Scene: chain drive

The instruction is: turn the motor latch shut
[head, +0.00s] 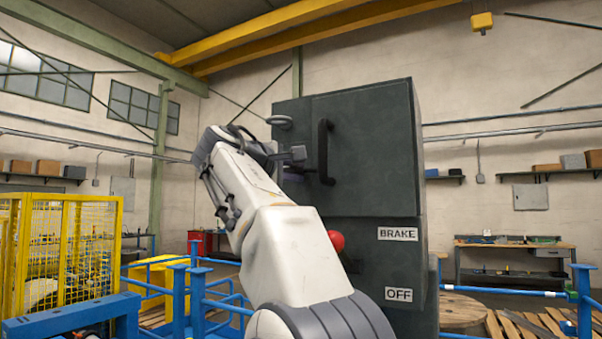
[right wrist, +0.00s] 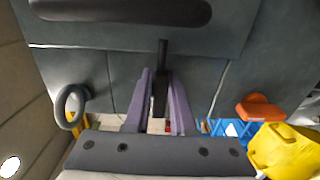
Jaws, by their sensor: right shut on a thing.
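My right gripper (head: 297,170) is at the front of the dark grey cabinet (head: 375,110), left of its black handle (head: 324,150). In the right wrist view its two purple fingers (right wrist: 160,90) are shut on a narrow dark lever, which I take to be the motor latch (right wrist: 162,62). The lever stands between the fingers, in line with them. In the head view my right arm and gripper hide most of the latch. Whether the latch is fully turned I cannot tell. My left gripper is not in view.
A grey ring (head: 279,121) is on the cabinet above the gripper. A red knob (head: 337,241) sits below, near the BRAKE sign (head: 398,233) and OFF sign (head: 399,295). Blue railings (head: 178,300) and a yellow mesh cage (head: 60,240) stand left.

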